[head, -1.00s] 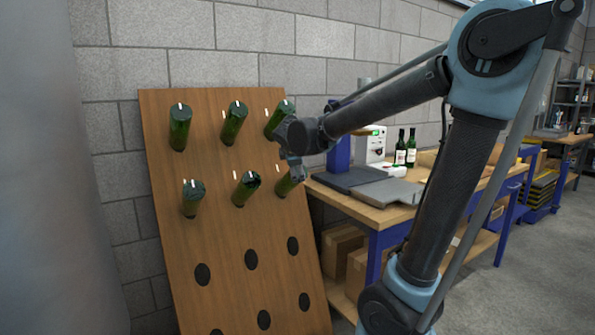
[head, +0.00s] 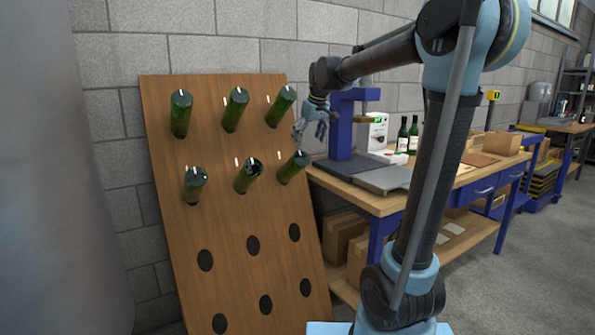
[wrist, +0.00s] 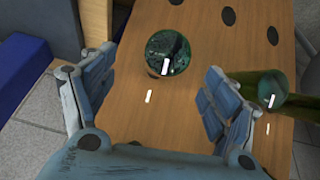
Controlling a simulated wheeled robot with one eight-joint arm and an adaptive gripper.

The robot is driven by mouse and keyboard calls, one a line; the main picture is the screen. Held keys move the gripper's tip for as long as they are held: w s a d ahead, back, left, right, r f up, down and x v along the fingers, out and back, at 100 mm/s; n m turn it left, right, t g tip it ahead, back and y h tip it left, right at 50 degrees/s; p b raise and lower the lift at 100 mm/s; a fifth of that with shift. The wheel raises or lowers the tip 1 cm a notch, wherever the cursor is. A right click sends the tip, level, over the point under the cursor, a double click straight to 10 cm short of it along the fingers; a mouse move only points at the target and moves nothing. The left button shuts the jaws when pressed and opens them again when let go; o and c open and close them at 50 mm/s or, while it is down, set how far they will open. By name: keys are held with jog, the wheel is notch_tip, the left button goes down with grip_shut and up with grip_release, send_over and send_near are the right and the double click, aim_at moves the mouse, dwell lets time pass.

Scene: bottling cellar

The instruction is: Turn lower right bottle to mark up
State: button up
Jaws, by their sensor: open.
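The lower middle bottle (head: 247,176) is close on the left; it also shows in the wrist view (wrist: 268,90). The board (head: 225,215) holds several other bottles and empty holes below. A workbench (head: 385,205) with a blue press (head: 341,130) stands to the right.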

aim_at(294, 175)
jog(key=w+a+f, duration=0.1)
jog(key=f, duration=0.3)
jog(key=w+a+f+m, duration=0.1)
jog(key=w+a+f, duration=0.1)
jog(key=f, duration=0.3)
jog(key=w+a+f+m+y, duration=0.1)
jog(key=w+f, duration=0.1)
jog(key=f, duration=0.2)
jog(key=shift+w+a+f+g, duration=0.1)
jog(key=shift+a+f+g, duration=0.25)
jog(key=shift+g, duration=0.05)
jog(key=shift+c, duration=0.6)
jog(key=c, duration=0.9)
jog(key=shift+c, duration=0.2)
